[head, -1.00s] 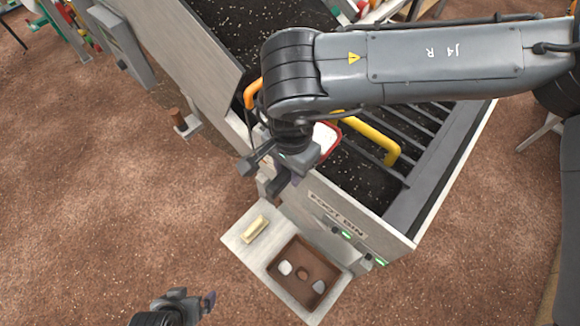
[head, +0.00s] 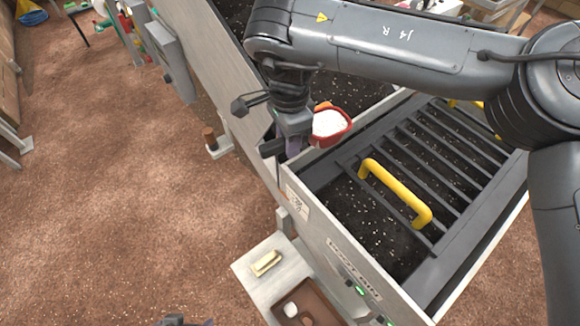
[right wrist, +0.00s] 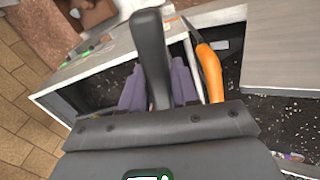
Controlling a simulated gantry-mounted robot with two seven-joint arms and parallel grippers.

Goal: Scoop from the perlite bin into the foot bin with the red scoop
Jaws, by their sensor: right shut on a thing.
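My right gripper (head: 287,140) is shut on the red scoop (head: 334,136), whose bowl is full of white perlite (head: 328,122). The bowl is about level, above the far-left corner of the foot bin (head: 320,222). In the right wrist view, purple finger pads (right wrist: 160,88) show, but I cannot make out the scoop bowl. The foot bin holds dark, white-flecked mix under a grate. I cannot identify the perlite bin. Only a sliver of my left gripper (head: 180,321) shows at the bottom edge; its jaws are cut off.
A yellow handle (head: 396,190) stands up from the grate (head: 440,170). An orange handle (right wrist: 209,72) is close to the right gripper. A side shelf (head: 247,270) carries a pale block (head: 266,263) and a brown tray (head: 300,290). Open reddish ground lies left.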

